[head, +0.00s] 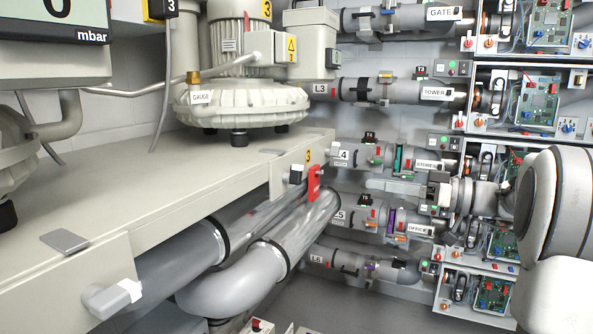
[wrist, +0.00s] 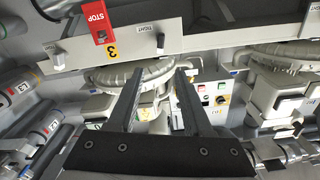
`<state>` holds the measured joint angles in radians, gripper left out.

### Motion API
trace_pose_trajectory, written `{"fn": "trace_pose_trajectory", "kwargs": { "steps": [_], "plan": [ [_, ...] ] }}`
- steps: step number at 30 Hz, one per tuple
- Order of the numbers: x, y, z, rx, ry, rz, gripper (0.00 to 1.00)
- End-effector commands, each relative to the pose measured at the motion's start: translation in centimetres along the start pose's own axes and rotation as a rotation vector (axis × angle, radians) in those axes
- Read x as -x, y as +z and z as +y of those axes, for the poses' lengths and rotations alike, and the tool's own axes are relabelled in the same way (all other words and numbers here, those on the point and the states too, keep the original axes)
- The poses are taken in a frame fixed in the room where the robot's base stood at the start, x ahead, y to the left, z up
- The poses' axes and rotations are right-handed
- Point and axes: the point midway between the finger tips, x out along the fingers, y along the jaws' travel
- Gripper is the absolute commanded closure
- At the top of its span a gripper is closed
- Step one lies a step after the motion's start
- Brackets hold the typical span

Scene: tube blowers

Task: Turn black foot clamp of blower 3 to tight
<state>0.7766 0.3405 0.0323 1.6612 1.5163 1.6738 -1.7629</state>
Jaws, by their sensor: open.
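Blower 3 (head: 240,90) is a pale ribbed machine standing on black feet on the shelf in the head view. Below it, on the shelf's front edge, a small black clamp (head: 297,174) with a light end sits beside a yellow 3 label (head: 308,156) and a red tag (head: 314,182). In the wrist view a similar small clamp handle (wrist: 160,42) projects near a TIGHT label, beyond my fingertips. Its exact angle is too small to tell. My gripper (wrist: 160,72) is open and empty, its two dark fingers apart and pointing toward the shelf edge.
A red STOP tag (wrist: 100,20) hangs beside the handle, and a white handle (wrist: 57,58) stands to its left. Large grey pipes (head: 300,225) run under the shelf (head: 170,180). Labelled tubes and circuit boxes (head: 520,95) line the right wall.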

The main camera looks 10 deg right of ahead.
Motion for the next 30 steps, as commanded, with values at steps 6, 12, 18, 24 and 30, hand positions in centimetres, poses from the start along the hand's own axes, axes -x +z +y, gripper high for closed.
{"fn": "trace_pose_trajectory", "kwargs": {
  "steps": [6,12,18,24,30],
  "plan": [
    [-3.7,0.2,-0.2,-0.001,-0.006,-0.004,0.5],
    [-8.2,0.2,-0.2,-0.002,-0.006,-0.004,0.5],
    [-12.5,0.2,-0.2,-0.002,-0.005,-0.004,0.5],
    [-15.6,0.2,-0.1,-0.004,-0.003,-0.005,0.5],
    [-16.9,0.2,-0.1,-0.004,-0.001,-0.004,0.5]
  ]
}}
